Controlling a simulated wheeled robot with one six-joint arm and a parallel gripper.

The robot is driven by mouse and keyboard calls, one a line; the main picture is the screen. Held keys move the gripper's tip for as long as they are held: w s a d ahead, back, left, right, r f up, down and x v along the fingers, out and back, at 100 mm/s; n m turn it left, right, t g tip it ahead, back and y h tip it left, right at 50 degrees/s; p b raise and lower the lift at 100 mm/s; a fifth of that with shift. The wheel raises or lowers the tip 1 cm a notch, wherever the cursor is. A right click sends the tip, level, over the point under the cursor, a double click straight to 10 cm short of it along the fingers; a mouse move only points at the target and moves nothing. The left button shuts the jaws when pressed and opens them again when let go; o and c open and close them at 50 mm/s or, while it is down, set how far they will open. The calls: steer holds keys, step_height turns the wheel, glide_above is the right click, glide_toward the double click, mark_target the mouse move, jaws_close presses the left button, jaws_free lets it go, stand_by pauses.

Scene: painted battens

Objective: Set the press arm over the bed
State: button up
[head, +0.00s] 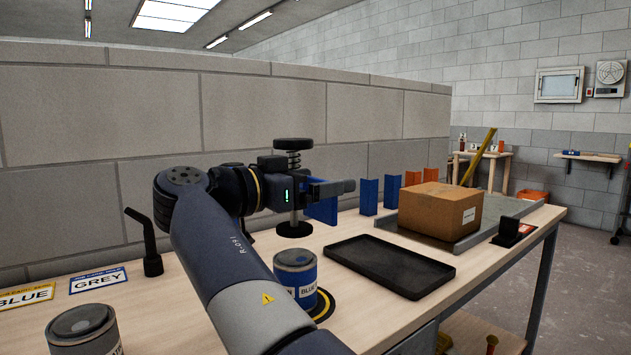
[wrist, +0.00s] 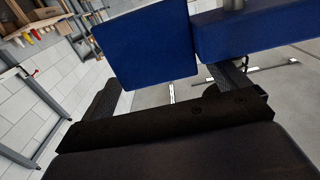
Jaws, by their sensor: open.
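The press arm shows in the head view as a blue bar (head: 328,188) partly hidden by my gripper (head: 312,188). A black knob and spring (head: 293,150) stand above, and a round pressing foot (head: 294,230) hangs below, behind the blue can in the picture. In the wrist view a blue plate (wrist: 147,45) stands at the open jaws (wrist: 162,82), with one dark finger on each side. A blue bar (wrist: 262,28) continues to its right. I cannot tell whether the fingers touch the plate. The blue paint can (head: 296,270) sits upright on a round black and yellow-edged base (head: 325,304).
An empty black tray (head: 390,266) lies right of the can. Blue battens (head: 368,196) and orange battens (head: 412,178) stand behind it. A cardboard box (head: 440,210) is at the right. A grey can (head: 82,330), name cards (head: 98,280) and a black lever (head: 150,245) are at the left.

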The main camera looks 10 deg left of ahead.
steer(key=p+v, duration=0.2)
steer(key=v, duration=0.8)
steer(key=shift+s+a+p, duration=0.2)
steer(key=shift+s+p, duration=0.15)
steer(key=b+x, duration=0.2)
steer(key=x, duration=0.8)
steer(key=shift+w+d+b, duration=0.2)
steer(key=shift+w+b, duration=0.1)
steer(key=shift+b, duration=0.05)
steer(key=shift+w+d, duration=0.3)
steer(key=shift+w, duration=0.05)
